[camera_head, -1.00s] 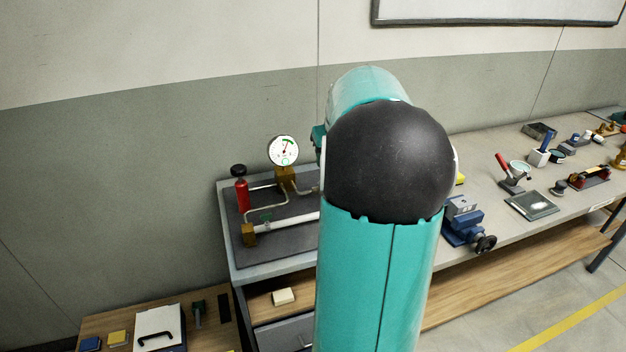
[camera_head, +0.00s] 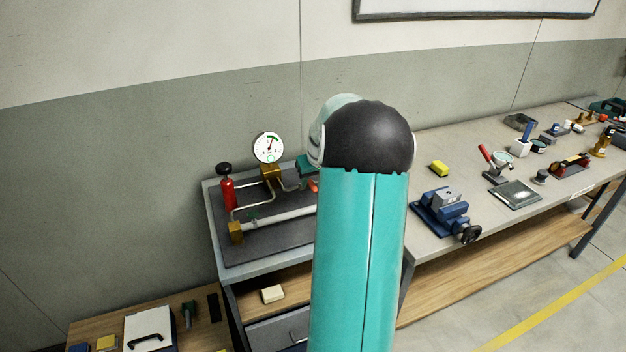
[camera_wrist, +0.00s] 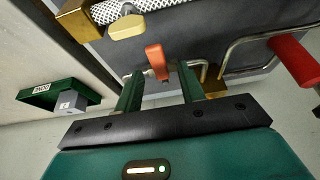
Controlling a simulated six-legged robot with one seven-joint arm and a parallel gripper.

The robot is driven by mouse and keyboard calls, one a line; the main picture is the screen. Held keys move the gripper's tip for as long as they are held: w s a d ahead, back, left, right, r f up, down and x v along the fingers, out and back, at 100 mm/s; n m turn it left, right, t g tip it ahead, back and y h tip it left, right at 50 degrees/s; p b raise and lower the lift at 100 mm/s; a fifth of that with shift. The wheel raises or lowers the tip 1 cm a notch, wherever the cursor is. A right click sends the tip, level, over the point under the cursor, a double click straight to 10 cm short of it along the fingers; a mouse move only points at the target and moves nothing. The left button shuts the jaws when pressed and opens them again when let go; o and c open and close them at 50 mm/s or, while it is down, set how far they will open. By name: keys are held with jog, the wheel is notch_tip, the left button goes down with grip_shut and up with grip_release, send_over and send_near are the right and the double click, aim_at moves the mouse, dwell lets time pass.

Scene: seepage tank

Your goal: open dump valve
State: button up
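An orange-red lever handle (camera_wrist: 157,61) shows in the wrist view, in front of the dark rig panel; I take it to be the dump valve's handle. A bit of the same colour (camera_head: 312,186) shows beside my arm in the head view. My gripper (camera_wrist: 160,74) is open, with one green finger on either side of the handle's lower end in the picture. I cannot tell whether the fingers touch it or how far it lies between them. In the head view my arm hides the right part of the rig.
The rig board (camera_head: 268,240) carries a pressure gauge (camera_head: 268,147), a red cylinder (camera_head: 227,192) and pipes. A brass-coloured knob (camera_wrist: 126,27) and a red cylinder part (camera_wrist: 294,60) flank the handle. A green bin (camera_wrist: 52,95) is at left. A blue vise (camera_head: 440,212) stands on the bench.

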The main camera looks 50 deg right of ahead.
jog(key=shift+w+f, duration=0.1)
jog(key=shift+f, duration=0.1)
jog(key=shift+c, duration=0.2)
grip_shut()
